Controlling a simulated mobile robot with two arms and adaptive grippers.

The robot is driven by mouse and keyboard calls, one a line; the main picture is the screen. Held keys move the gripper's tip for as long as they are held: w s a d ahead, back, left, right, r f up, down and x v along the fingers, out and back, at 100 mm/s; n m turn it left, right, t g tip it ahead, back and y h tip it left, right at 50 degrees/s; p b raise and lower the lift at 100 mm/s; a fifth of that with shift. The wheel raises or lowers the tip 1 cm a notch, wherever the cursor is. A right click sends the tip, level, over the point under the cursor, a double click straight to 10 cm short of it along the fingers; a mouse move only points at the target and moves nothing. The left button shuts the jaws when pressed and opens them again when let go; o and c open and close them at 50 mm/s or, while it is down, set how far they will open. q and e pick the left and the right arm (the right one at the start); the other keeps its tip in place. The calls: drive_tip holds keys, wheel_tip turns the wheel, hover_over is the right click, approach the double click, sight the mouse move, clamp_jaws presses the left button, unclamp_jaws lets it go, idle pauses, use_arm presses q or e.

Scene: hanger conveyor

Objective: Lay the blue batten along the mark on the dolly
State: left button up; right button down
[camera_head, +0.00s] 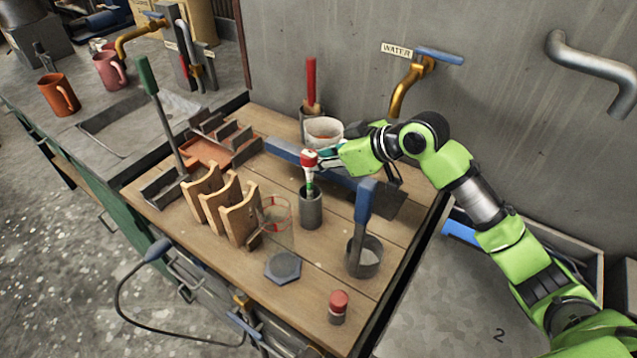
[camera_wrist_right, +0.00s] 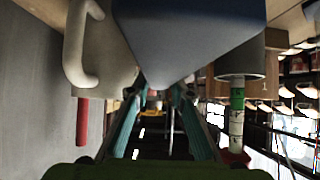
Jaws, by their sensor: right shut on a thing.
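The blue batten (camera_head: 284,150) is a long blue bar lying at a slant over the back part of the wooden bench top. Its middle is partly hidden by a red-capped tube and my gripper. My right gripper (camera_head: 328,157) reaches in from the right and is shut on the batten. In the right wrist view a broad blue-grey face, seemingly the batten (camera_wrist_right: 190,35), fills the top middle, above my fingers (camera_wrist_right: 160,88). I cannot tell whether the batten touches the bench. I cannot make out a dolly or its mark. My left gripper is out of view.
Close around the batten stand a white mug (camera_head: 324,130), a red-capped tube in a grey holder (camera_head: 310,209) and a blue-handled tool in a grey cup (camera_head: 363,258). Wooden racks (camera_head: 222,207) stand at left. A grey tray (camera_head: 570,243) is at right.

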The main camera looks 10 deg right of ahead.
drive_tip(key=shift+f, duration=3.9)
drive_tip(key=c, duration=2.1)
unclamp_jaws()
drive_tip(key=shift+f, duration=0.1)
